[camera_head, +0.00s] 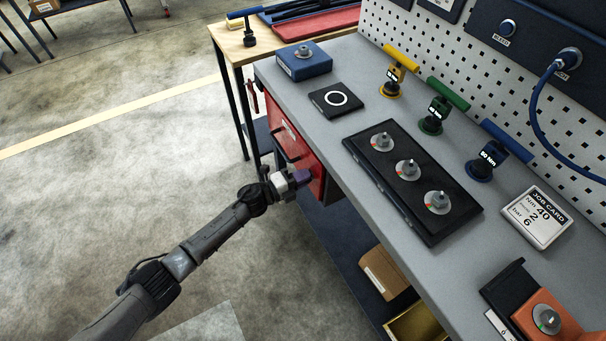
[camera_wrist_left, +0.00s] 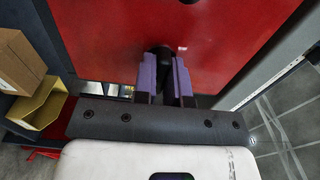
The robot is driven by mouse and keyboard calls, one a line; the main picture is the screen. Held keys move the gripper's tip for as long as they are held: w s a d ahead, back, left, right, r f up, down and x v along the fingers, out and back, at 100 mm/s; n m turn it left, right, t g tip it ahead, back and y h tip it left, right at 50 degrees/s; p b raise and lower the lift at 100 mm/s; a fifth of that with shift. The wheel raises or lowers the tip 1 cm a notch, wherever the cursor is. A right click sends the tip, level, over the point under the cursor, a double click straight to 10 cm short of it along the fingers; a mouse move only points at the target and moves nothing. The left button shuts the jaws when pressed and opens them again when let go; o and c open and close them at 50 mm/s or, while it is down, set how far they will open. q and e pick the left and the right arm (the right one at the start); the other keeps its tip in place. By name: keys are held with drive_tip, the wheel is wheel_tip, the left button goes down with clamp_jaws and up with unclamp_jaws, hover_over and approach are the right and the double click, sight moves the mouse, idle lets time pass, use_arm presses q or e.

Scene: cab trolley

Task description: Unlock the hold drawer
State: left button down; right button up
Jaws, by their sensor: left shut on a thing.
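A red drawer unit (camera_head: 312,160) hangs under the left end of the grey workbench, with a dark handle and a pale label on its front. My left gripper (camera_head: 303,178) is at the near end of this red front. In the left wrist view the red panel (camera_wrist_left: 105,35) fills the upper part. There my left gripper (camera_wrist_left: 165,85), with purple fingers, is shut on a small dark lock piece (camera_wrist_left: 163,52) at the panel. The fingers hide most of the piece, so its turn position cannot be told. My right gripper is not in view.
The grey bench top (camera_head: 330,60) carries a black tray (camera_head: 445,229) with several knobs, coloured torque tools (camera_head: 395,75) and a job card (camera_head: 537,217). Cardboard (camera_head: 383,272) and yellow boxes (camera_head: 420,322) stand on the shelf below. The floor at the left is clear.

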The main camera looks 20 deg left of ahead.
use_arm(q)
drive_tip(key=c, duration=1.2)
unclamp_jaws()
drive_tip(key=p+v, duration=0.3)
drive_tip(key=v, duration=1)
drive_tip(key=shift+s+a, duration=0.25)
drive_tip(key=shift+s, duration=0.05)
